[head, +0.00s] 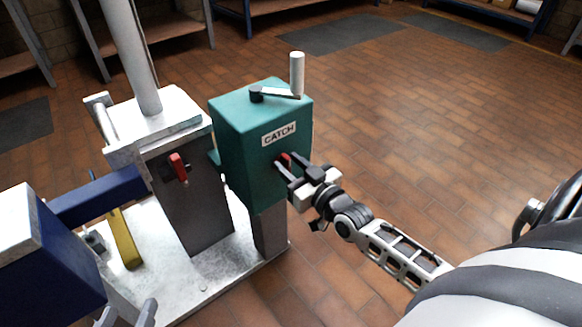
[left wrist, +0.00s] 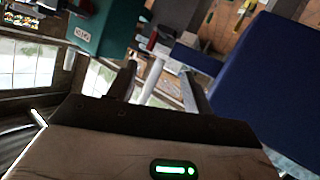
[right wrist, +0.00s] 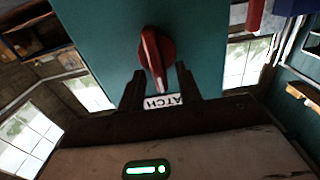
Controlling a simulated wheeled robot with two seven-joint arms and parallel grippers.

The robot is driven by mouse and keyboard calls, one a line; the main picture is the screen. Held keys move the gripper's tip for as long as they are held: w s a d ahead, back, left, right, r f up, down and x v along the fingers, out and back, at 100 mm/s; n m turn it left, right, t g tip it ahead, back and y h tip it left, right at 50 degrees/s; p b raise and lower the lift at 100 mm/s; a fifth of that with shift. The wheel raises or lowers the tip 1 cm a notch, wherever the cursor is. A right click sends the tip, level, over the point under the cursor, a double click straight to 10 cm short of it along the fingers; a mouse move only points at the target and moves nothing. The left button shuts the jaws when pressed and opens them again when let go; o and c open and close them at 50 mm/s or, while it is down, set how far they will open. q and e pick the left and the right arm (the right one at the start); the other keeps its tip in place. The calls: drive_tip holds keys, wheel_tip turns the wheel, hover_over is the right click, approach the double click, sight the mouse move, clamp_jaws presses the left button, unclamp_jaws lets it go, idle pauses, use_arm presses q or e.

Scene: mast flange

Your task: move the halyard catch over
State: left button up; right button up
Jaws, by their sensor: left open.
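The catch is a red knob with a pointer (head: 285,158) on the front of a teal box (head: 240,140) with a white CATCH label (head: 279,134). In the right wrist view the knob (right wrist: 155,55) lies between the fingers of my right gripper (right wrist: 159,78), its pointer toward the palm. The fingers stand apart on either side, with gaps seen beside the pointer. The right gripper (head: 284,170) also shows in the head view. My left gripper (head: 128,312) is at the lower left edge, open and empty; its fingers (left wrist: 158,75) are wide apart.
A grey post (head: 195,200) with a red handle (head: 178,167) stands left of the teal box and carries a white mast (head: 128,50). A crank (head: 280,93) tops the teal box. A blue block (head: 45,265) is at left. The tiled floor at right is clear.

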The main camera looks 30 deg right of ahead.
clamp_jaws()
